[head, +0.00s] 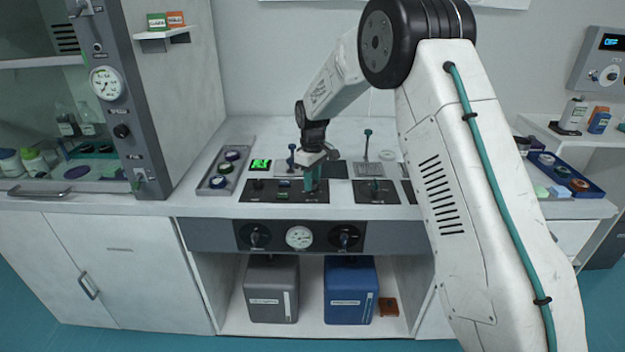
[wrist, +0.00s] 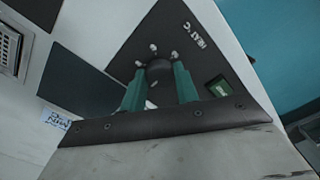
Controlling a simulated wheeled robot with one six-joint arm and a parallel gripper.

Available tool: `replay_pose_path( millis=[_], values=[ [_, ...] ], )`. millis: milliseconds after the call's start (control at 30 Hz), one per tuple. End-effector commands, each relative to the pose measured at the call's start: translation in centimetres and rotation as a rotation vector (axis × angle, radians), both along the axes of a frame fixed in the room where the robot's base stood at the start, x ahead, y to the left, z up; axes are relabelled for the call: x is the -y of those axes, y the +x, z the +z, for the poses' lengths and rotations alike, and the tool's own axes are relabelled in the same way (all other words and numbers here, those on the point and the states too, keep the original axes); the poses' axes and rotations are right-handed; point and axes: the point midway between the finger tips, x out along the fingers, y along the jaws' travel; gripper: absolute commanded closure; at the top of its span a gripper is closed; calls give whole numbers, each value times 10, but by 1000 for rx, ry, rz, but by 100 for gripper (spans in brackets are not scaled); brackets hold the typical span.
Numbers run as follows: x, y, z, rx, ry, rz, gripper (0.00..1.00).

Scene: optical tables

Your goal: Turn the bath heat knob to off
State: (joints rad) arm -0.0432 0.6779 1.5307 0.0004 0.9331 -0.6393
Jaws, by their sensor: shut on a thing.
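The heat knob (wrist: 159,70) is a dark round knob on a black panel marked "HEAT °C" in the wrist view, with several pale dots around it. My gripper (wrist: 159,84) has its two teal fingers on either side of the knob, shut on it. In the head view my gripper (head: 311,180) reaches down onto the right part of the black control panel (head: 262,198) on the bench. The knob is hidden there behind the fingers. I cannot read which setting its pointer shows.
A green rocker switch (wrist: 221,87) sits right of the knob. A grey tray of round parts (head: 222,170) is at the left. The front drawer panel has a round gauge (head: 299,237).

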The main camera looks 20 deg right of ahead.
Motion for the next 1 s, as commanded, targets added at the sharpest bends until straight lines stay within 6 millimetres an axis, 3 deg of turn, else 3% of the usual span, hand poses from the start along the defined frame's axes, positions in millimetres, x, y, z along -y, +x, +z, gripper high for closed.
replay_pose_path(
  millis=[67,100,167,467,1000],
  values=[
    [0,1,1,4,0,1,92],
    [0,1,1,4,0,1,59],
    [0,1,1,3,0,0,48],
    [0,1,3,1,0,0,48],
    [0,1,75,3,0,0,48]
  ],
)
